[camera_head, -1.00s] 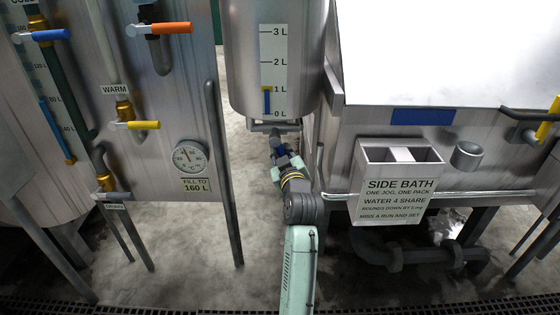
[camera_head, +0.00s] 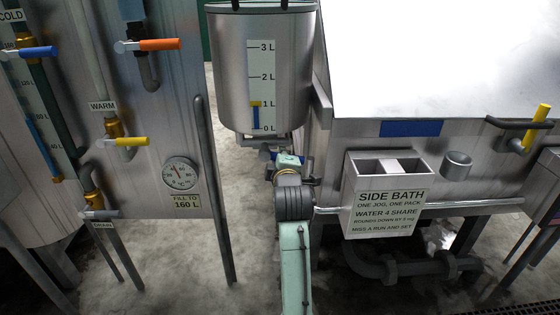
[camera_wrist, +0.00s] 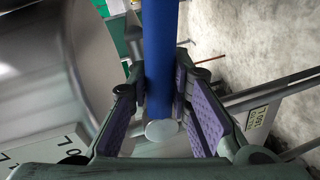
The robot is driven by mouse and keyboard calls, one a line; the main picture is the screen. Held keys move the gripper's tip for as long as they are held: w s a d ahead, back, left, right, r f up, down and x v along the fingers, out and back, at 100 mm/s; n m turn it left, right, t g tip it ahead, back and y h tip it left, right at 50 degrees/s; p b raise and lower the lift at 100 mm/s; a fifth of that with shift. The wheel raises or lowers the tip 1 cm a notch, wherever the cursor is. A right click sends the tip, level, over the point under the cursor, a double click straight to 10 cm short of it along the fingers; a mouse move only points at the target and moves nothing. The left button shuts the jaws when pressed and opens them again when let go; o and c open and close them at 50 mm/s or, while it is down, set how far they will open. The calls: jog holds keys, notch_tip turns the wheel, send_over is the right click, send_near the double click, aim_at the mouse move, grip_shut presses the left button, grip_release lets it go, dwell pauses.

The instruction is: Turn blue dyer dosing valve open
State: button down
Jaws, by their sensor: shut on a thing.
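The blue dosing valve handle (camera_wrist: 160,45) runs as a long bar down the middle of the wrist view. My gripper (camera_wrist: 160,88) has its purple pads on either side of the bar and is shut on it. A pale round end piece shows at the handle's near end, between the fingers. In the head view my gripper (camera_head: 287,160) is under the steel dosing vessel (camera_head: 230,70), at its outlet. My wrist hides most of the valve there, so I cannot tell how far it is turned.
The vessel's level gauge (camera_head: 262,85) has a yellow marker near 1 L. A steel tank with an orange handle (camera_head: 160,45) and a yellow handle (camera_head: 132,141) stands left. The side bath box (camera_head: 388,195) is close on the right. An upright pipe (camera_head: 212,190) stands left of my arm.

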jog(key=shift+r+n+h, duration=0.3)
jog(key=shift+r+n, duration=0.25)
jog(key=shift+n, duration=0.45)
jog(key=c, duration=1.4)
grip_release()
jog(key=shift+c, duration=0.2)
jog(key=s+r, duration=0.2)
jog(key=s, duration=0.9)
jog(key=shift+s+r, duration=0.15)
jog(key=shift+s, duration=0.25)
